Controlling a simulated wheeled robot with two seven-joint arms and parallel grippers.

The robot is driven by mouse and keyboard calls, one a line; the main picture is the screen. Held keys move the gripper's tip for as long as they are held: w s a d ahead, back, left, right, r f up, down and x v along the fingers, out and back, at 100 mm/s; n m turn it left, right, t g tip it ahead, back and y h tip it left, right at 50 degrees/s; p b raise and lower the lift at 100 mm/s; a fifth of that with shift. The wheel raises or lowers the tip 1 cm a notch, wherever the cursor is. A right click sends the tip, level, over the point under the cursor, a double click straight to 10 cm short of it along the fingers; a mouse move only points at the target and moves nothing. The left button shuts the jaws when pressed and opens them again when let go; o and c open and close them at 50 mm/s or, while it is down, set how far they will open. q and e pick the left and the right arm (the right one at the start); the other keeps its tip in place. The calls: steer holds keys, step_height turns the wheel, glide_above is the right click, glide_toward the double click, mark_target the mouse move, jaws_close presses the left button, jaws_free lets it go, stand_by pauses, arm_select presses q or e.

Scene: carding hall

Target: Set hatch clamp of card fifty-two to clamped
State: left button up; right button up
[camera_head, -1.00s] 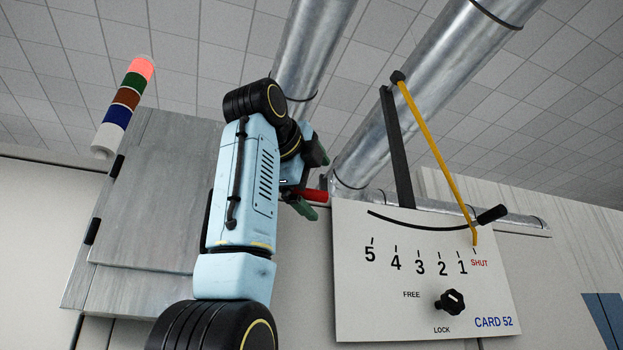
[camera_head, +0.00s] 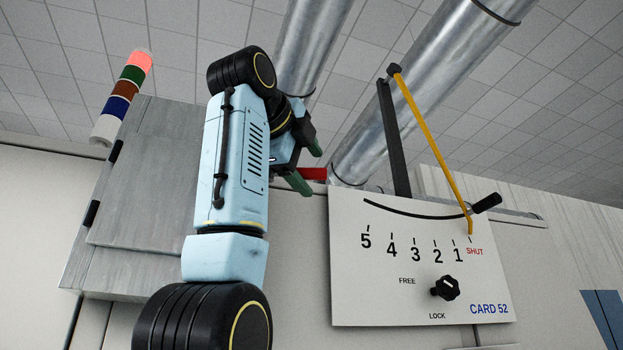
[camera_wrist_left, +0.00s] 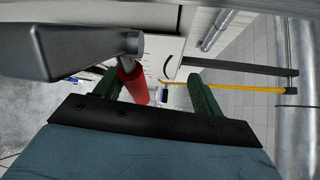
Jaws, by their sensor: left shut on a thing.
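The hatch clamp has a red handle (camera_head: 314,174) that shows just left of the card 52 panel. In the left wrist view the red grip (camera_wrist_left: 133,83) hangs from a grey metal arm (camera_wrist_left: 75,48) and lies between the fingers, nearer the left one. The clamp's pivot and the hatch behind it are hidden by my arm in the head view. My right gripper is not in view.
The white card 52 panel (camera_head: 350,290) carries a scale, a black knob (camera_head: 446,288) by FREE and LOCK, and a yellow lever (camera_head: 432,145) at SHUT. A grey cabinet (camera_head: 150,190) with a signal lamp (camera_head: 122,97) stands left. Metal ducts (camera_head: 420,90) rise behind.

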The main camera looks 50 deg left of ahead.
arm_select(q)
steer(key=b+v, duration=0.1)
steer(key=v, duration=0.2)
steer(key=shift+s+d+f, duration=0.1)
steer(key=shift+c, duration=1)
steer(key=s+d+f+b, duration=0.2)
steer(key=s+d+b, duration=0.2)
steer(key=s, duration=0.3)
steer(key=shift+s, duration=0.3)
steer(key=shift+a, duration=0.1)
